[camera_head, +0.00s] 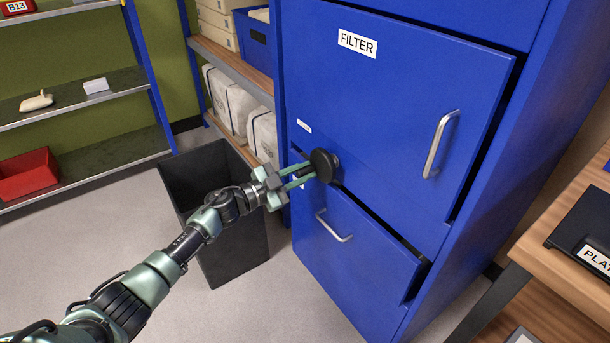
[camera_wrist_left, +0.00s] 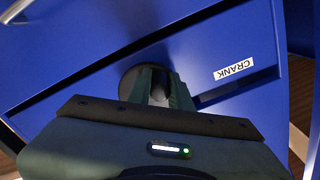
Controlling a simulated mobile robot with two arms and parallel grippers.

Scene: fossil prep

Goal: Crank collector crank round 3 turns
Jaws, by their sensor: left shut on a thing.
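The collector crank (camera_head: 325,165) is a black round disc with a knob on the front of the blue collector cabinet (camera_head: 375,110). My left gripper (camera_head: 309,176) reaches in from the left and is shut on the crank's knob. In the left wrist view the crank disc (camera_wrist_left: 128,82) shows behind my green fingers (camera_wrist_left: 163,86), which hide most of the knob. A white CRANK label (camera_wrist_left: 233,70) is on the cabinet beside it. My right gripper is not in view.
A dark open bin (camera_head: 225,250) stands on the floor below my left forearm. The lower drawer handle (camera_head: 335,228) and upper door handle (camera_head: 437,143) stick out near the crank. A wooden bench (camera_head: 550,290) is at right, shelves (camera_head: 80,105) at left.

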